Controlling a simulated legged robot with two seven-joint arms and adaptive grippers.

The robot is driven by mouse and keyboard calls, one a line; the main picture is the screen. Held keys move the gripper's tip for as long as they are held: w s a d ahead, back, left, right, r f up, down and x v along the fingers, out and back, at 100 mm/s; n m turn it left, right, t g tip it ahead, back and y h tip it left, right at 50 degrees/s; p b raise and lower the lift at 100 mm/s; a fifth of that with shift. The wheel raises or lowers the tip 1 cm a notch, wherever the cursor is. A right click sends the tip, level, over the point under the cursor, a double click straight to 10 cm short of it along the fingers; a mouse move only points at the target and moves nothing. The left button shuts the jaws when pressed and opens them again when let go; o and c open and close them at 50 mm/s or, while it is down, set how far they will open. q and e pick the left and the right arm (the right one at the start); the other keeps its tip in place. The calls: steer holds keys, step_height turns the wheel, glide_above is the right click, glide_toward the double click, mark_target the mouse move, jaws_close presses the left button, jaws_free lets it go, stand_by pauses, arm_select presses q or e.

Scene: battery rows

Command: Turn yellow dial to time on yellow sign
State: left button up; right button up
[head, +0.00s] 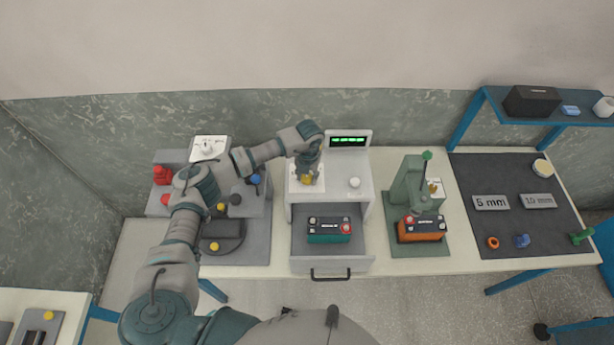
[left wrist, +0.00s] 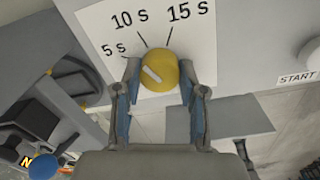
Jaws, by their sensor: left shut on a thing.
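The yellow dial (left wrist: 160,70) sits on a white panel marked 5 s, 10 s and 15 s. Its white pointer mark slants to the upper left, roughly between the 5 s and 10 s lines. My left gripper (left wrist: 160,84) is shut on the dial, one finger on each side. In the head view the dial (head: 307,180) shows under my left gripper (head: 306,173) on top of the white machine (head: 335,200). I cannot make out a yellow sign with a time in either view. My right gripper is not in view.
A START button (left wrist: 310,55) is right of the dial. The machine's open drawer (head: 300,264) holds a green battery (head: 329,230). A dark mat (head: 510,170) lies at right. A lit green display (head: 348,140) stands behind.

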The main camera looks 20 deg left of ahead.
arm_select(q)
steer(key=m+b, duration=0.6)
steer(key=shift+f+m, duration=0.2)
steer(key=shift+m, duration=0.1)
steer(key=m+b, duration=0.2)
steer(key=m, duration=0.1)
steer(key=shift+a+r+m+b, duration=0.1)
steer(key=shift+m+b, duration=0.2)
steer(key=shift+r+m+b, duration=0.1)
steer(key=shift+m+b, duration=0.25)
steer(key=shift+m, duration=0.15)
steer(key=o, duration=1.1)
steer(key=shift+o, duration=0.2)
